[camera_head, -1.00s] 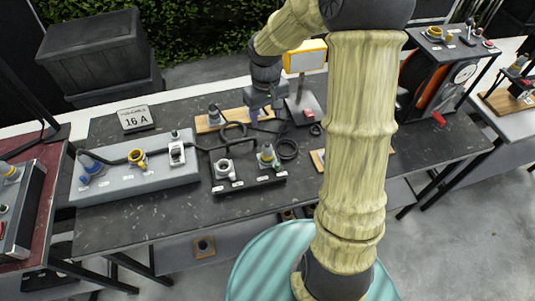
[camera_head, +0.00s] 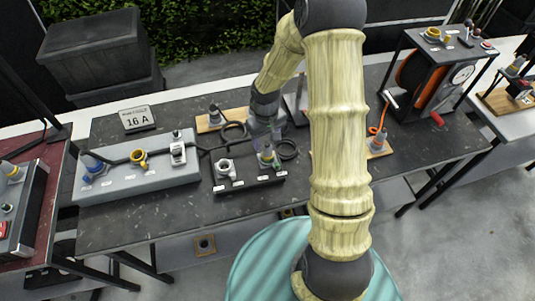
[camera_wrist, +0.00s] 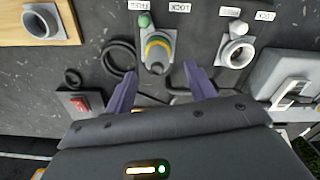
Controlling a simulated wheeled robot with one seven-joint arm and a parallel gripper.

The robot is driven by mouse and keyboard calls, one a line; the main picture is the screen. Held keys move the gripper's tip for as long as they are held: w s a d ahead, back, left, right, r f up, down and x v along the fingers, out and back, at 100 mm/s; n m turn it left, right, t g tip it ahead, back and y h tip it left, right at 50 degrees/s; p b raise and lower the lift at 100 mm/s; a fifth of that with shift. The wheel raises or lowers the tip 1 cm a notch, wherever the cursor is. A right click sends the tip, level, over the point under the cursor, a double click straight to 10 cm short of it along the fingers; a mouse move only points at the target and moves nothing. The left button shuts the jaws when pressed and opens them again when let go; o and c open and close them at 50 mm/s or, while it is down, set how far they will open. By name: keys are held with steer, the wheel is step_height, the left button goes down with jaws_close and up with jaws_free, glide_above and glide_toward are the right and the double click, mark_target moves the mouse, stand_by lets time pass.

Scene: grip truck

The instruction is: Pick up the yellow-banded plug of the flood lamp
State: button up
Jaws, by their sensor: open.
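The yellow-banded plug (camera_wrist: 157,48) shows in the wrist view as a grey body with a yellow band, seated in a bracket beside a green knob (camera_wrist: 144,20). In the head view the plug (camera_head: 267,155) stands at the right end of the dark socket strip (camera_head: 257,182). My gripper (camera_wrist: 160,88) is open, its two purple fingers apart on either side of the plug's near end. Nothing is between them that I can see as gripped. In the head view my gripper (camera_head: 268,130) is just behind and above the plug. My arm mostly hides the flood lamp.
An empty round socket (camera_head: 224,167) stands left of the plug. A black cable coil (camera_head: 287,149) lies to the right. A grey box (camera_head: 140,177) with other connectors is at the left. A red switch (camera_wrist: 80,103) shows in the wrist view. An orange-cabled plug (camera_head: 378,142) stands further right.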

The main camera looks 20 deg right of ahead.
mark_target(267, 143)
steer(key=shift+f, duration=0.1)
steer(key=shift+d+f+p, duration=0.15)
steer(key=shift+f+p, duration=0.7)
steer(key=shift+f, duration=1.65)
steer(key=c, duration=1.1)
steer(key=shift+w+r, duration=0.1)
step_height(267, 143, up, 10)
steer(key=shift+f+b, duration=0.1)
steer(key=shift+b, duration=0.75)
